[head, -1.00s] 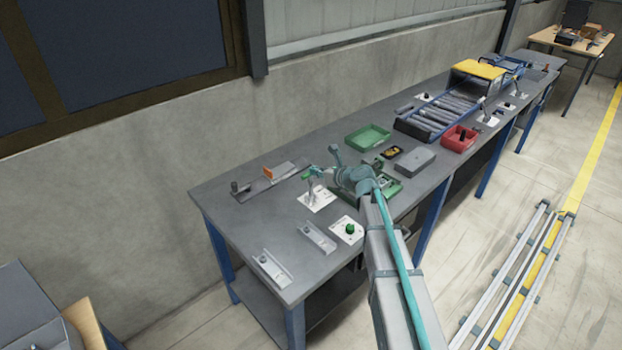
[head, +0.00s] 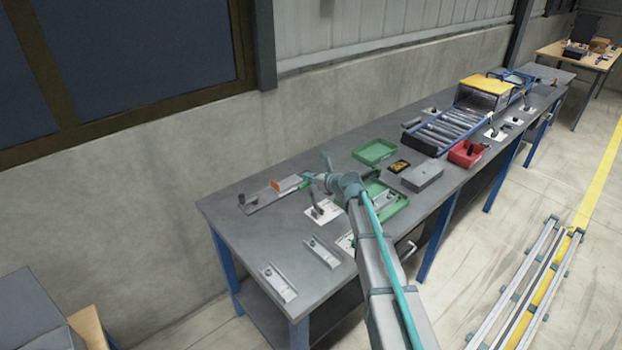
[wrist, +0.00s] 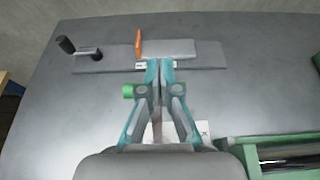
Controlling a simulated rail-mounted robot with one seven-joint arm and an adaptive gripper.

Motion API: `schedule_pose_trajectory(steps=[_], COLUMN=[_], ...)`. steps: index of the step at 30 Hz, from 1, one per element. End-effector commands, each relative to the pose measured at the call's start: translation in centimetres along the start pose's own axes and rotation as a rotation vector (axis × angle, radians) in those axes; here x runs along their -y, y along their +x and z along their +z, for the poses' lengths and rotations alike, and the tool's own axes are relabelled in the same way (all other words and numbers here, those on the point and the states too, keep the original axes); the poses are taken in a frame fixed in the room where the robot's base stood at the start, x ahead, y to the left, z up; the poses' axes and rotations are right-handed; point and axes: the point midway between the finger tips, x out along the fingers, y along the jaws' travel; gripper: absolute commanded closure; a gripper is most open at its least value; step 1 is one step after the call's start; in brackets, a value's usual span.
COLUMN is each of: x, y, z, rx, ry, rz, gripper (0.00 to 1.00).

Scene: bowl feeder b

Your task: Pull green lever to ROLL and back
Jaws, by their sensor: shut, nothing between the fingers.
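The green lever's knob (wrist: 128,91) shows in the wrist view, just left of my gripper's left finger; I cannot tell whether they touch. The ROLL marking is not readable, so the lever's setting is unclear.
A grey fixture (head: 258,199) with an orange flap and black crank lies beyond the gripper. A green tray with parts (head: 393,209) is right of my arm. Further right are another green tray (head: 374,151), a grey box (head: 423,177) and a red bin (head: 467,153).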

Motion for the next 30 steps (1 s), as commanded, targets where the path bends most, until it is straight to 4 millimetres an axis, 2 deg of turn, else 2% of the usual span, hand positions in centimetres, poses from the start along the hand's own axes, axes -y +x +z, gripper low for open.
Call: schedule_pose_trajectory(steps=[11, 17, 21, 23, 30], x=[0.0, -0.2, -0.2, -0.1, -0.1], y=[-0.2, -2.0, -4.3, -4.1, -5.5], z=[0.1, 1.1, 2.4, 3.0, 7.1], rx=[0.0, 0.0, 0.001, 0.004, 0.002], ry=[0.0, 0.0, -0.001, -0.004, -0.003], rz=[0.0, 0.001, 0.0, 0.001, 0.001], gripper=[1.0, 1.0, 1.0, 1.0, 1.0])
